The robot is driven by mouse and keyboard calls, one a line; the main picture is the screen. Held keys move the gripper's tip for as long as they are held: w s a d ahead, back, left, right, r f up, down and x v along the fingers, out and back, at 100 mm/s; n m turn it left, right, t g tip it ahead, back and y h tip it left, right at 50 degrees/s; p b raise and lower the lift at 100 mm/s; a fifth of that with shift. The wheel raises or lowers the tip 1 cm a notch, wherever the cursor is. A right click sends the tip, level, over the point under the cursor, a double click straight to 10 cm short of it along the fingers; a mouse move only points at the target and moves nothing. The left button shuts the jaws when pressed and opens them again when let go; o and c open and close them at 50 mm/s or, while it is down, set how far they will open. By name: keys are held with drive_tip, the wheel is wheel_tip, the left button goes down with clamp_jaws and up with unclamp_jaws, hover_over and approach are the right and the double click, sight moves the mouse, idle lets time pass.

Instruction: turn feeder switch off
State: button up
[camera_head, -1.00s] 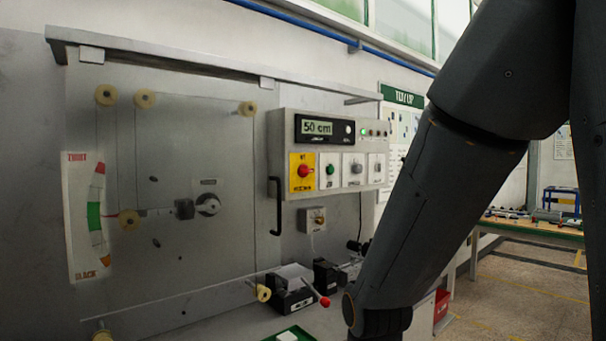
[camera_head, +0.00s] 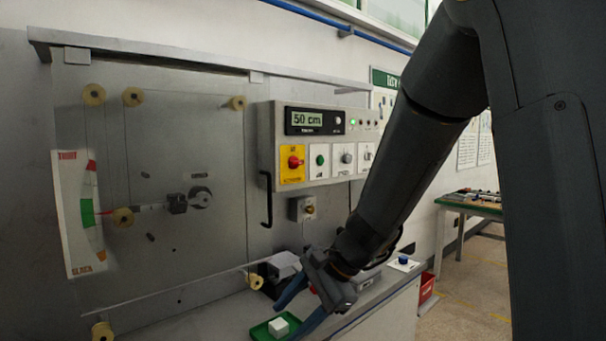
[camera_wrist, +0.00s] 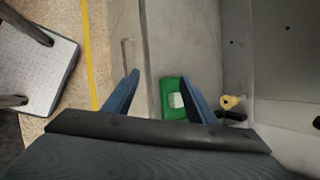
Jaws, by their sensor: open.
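I cannot read which control is labelled feeder. My gripper (camera_head: 285,322) is open and empty, with blue fingers pointing down-left, low over the bench and below both boxes. In the wrist view my gripper (camera_wrist: 161,80) is spread above a green tray (camera_wrist: 168,86). The control box is not in that view.
The green tray (camera_head: 261,331) holds a white block (camera_head: 279,327). Black devices sit on the bench, partly hidden by my arm.

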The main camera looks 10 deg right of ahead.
drive_tip(key=w+d+r+m+t+y+p, duration=0.25)
drive_tip(key=w+r+m+t, duration=0.4)
drive_tip(key=w+r, duration=0.65)
drive_tip(key=m+t+p, duration=0.2)
drive_tip(key=m+t, duration=0.4)
drive_tip(key=m, duration=0.4)
approach(298, 162)
drive_tip(key=shift+h, duration=0.45)
drive_tip(key=p+x, duration=0.1)
drive_tip(key=x, duration=0.3)
drive_tip(key=p+x, duration=0.2)
drive_tip(key=x, duration=0.1)
drive_tip(key=shift+w+a+r, duration=0.2)
drive_tip(key=shift+w+a, duration=0.1)
drive_tip(key=shift+a, duration=0.1)
drive_tip(key=c, duration=1.1)
